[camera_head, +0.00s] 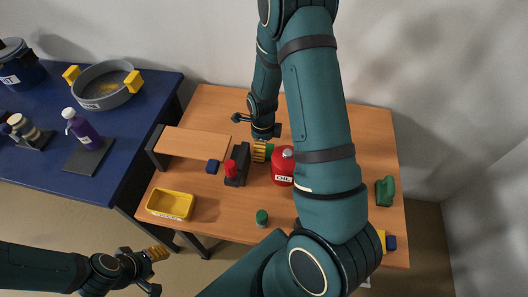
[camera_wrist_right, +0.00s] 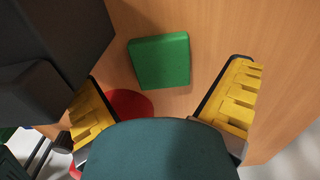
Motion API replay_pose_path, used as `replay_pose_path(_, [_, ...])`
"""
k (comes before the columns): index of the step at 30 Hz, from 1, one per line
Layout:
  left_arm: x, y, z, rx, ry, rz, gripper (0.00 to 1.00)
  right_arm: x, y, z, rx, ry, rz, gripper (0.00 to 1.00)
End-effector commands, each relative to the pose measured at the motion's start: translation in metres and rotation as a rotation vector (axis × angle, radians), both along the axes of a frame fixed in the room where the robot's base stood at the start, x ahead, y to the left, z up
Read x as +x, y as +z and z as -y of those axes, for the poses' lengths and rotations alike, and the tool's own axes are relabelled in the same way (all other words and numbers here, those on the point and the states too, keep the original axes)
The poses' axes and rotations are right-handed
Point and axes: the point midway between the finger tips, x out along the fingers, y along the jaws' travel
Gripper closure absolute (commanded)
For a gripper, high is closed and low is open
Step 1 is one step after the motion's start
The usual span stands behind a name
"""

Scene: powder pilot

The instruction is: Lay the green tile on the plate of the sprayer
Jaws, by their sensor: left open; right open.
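The green tile (camera_wrist_right: 160,60) lies flat on the wooden table, seen in the right wrist view beyond and between the two yellow-padded fingers. My right gripper (camera_wrist_right: 165,111) is open and empty above the table, apart from the tile. In the head view only a green sliver (camera_head: 269,152) shows beside the right gripper (camera_head: 260,151). The purple sprayer (camera_head: 83,129) stands on the blue table at the left, with a dark flat plate (camera_head: 87,158) in front of it. The plate looks bare. My left gripper (camera_head: 152,270) is open and empty at the lower left, off the tables.
A grey pan (camera_head: 105,90) stands behind the sprayer.

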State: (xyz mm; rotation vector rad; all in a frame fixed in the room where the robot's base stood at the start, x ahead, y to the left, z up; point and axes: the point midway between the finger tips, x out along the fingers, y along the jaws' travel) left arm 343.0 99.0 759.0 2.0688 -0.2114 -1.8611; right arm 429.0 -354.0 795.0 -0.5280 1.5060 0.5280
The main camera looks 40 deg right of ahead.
Motion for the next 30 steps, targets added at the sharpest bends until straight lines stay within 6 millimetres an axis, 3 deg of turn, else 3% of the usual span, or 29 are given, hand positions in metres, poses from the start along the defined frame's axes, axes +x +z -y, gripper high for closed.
replay_pose_path(5, [0.001,-0.007,0.0,0.0,0.0,0.002,0.53,0.0,-0.023,0.001,0.0,-0.001,-0.001,0.0])
replay_pose_path(14, [0.001,-0.007,0.0,0.0,0.0,0.003,0.53,0.001,-0.026,0.001,0.0,-0.001,0.001,0.0])
replay_pose_path(18, [0.001,-0.007,0.0,0.0,0.0,0.003,0.53,0.0,-0.026,0.001,0.0,-0.001,0.001,0.49])
replay_pose_path(21, [0.001,-0.007,0.0,0.0,0.0,0.003,0.53,0.0,-0.026,0.001,0.0,0.0,0.001,0.77])
replay_pose_path(30, [0.001,-0.006,0.0,0.0,0.0,0.003,0.53,0.001,-0.024,0.001,0.0,0.0,0.001,0.79])
